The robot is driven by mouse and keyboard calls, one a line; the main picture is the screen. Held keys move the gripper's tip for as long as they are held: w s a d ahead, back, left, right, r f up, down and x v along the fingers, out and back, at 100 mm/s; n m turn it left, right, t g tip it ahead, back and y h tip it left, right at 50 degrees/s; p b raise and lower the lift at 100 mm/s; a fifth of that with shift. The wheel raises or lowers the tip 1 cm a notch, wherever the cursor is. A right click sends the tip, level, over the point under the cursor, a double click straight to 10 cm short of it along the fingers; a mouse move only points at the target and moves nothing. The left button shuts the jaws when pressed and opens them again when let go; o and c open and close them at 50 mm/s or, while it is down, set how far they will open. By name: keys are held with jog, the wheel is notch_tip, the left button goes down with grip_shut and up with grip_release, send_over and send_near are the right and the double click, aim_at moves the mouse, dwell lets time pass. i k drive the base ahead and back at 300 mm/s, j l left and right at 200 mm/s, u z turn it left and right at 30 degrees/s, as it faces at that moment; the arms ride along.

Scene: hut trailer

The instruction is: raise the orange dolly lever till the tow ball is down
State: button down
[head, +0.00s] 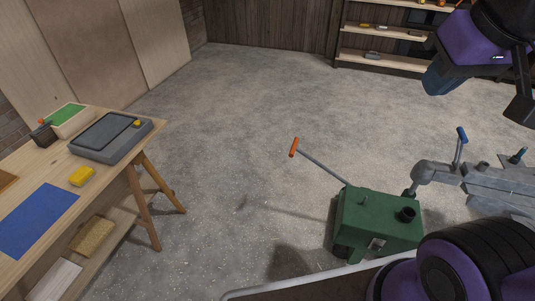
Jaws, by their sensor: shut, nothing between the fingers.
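The green dolly (377,222) stands on the floor at lower right. Its lever (325,167) slants up and left from the dolly's left side, ending in an orange grip (295,147). A dark post (410,190) stands at the dolly's back right, by the grey trailer coupling (424,172). I cannot make out the tow ball there; the coupling may hide it. My gripper (521,108) shows in part at the upper right edge, as dark finger parts below the purple arm. It is shut and empty, well right of and above the orange grip, not touching it.
The grey trailer frame (485,178) runs off right and carries a blue-tipped handle (462,134). A wooden workbench (100,190) with a grey tray (85,140) stands at left. Shelves (385,55) stand at the back. The floor between bench and dolly is clear.

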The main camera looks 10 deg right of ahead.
aim_at(294, 148)
jog(key=i+j+z, duration=0.1)
jog(key=i+j, duration=0.5)
jog(key=j, duration=0.15)
jog(key=i+j+z, duration=0.25)
jog(key=i+j, duration=0.25)
jog(key=j, duration=0.25)
jog(key=i+j, duration=0.25)
jog(key=j, duration=0.2)
jog(key=i+j+z, duration=0.15)
jog(key=i+j, duration=0.35)
jog(key=i, duration=0.05)
